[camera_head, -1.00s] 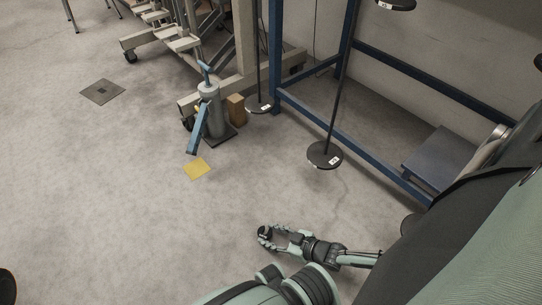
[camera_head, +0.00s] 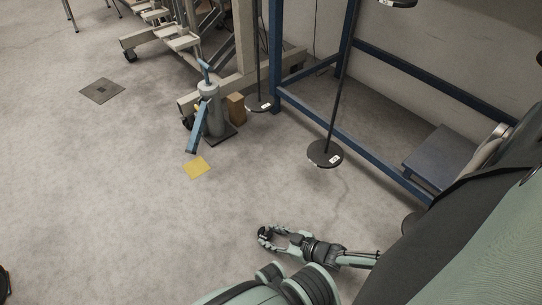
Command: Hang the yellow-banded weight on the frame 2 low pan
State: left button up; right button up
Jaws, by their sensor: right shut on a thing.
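My right gripper (camera_head: 268,237) is low in the lower middle of the head view, its arm coming in from the right. It is shut on a small dark thing, mostly hidden by the fingers; no yellow band can be made out. Black round pans hang on dark rods: a low one (camera_head: 325,155) nearest, up and to the right of the gripper, and another low one (camera_head: 259,104) farther back. A third pan (camera_head: 398,2) is cut off by the top edge. Each has a white tag too small to read surely. My left gripper is not in view.
A blue steel frame (camera_head: 390,169) stands behind the near pan, with a blue-grey box (camera_head: 441,158) at right. A grey jack (camera_head: 212,115) with a blue handle and a small brown block (camera_head: 236,107) stand left. A yellow floor patch (camera_head: 195,167) lies on open concrete.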

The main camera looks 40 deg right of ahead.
aim_at(271, 237)
jog(key=shift+f, duration=0.1)
dwell(0.3)
jog(key=o, duration=1.2)
notch_tip(271, 237, up, 10)
